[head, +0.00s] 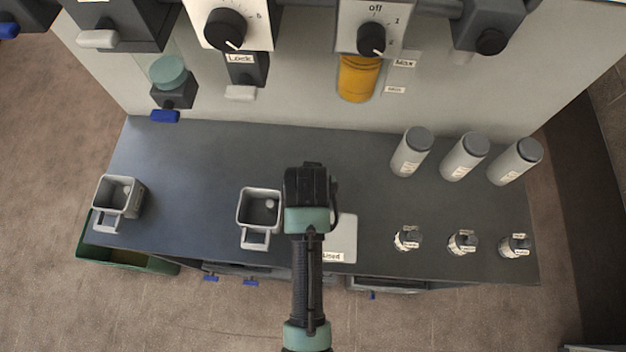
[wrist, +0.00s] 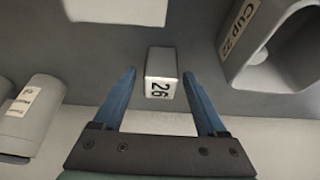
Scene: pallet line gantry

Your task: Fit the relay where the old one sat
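A small pale block (wrist: 160,68) marked 26 stands on the dark bench top in the wrist view. It may be the relay, but its label shows only the number. My gripper (wrist: 159,74) is open, with one blue finger on each side of the block and gaps between. How far the fingertips are above the bench I cannot tell. In the head view my gripper (head: 310,188) is over the middle of the bench and hides the block and its own fingers. I cannot make out an empty seat for a relay.
A grey cup (head: 260,208) stands close left of my gripper; another (head: 118,198) is at the far left. A white labelled plate (head: 343,238) lies close right. Grey bottles (head: 465,157) and small labelled canisters (head: 463,242) stand at right. A wall panel (head: 300,122) with knobs and levers rises behind.

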